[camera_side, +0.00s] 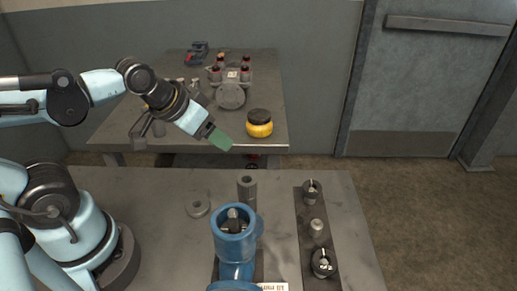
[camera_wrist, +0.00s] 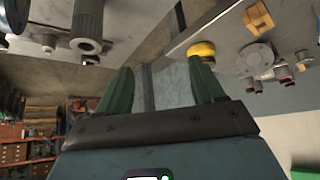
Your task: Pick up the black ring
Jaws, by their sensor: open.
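Two dark round pieces stand on the dark strip (camera_side: 316,240) at the right of the near table in the side view. One black ring-like piece (camera_side: 323,264) is at its near end, around a light centre post. A smaller dark one (camera_side: 311,188) is at its far end. I cannot tell which is the black ring. My gripper (camera_side: 220,139) is above the gap between the tables, up and left of the strip, apart from both pieces. In the wrist view its green fingers (camera_wrist: 160,82) are spread with nothing between them.
The near table holds a flat grey ring (camera_side: 197,205), a grey hollow cylinder (camera_side: 247,187) and a tall blue fixture (camera_side: 236,247). The far table has a yellow jar with a black lid (camera_side: 259,124) and several red-topped bottles (camera_side: 232,72).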

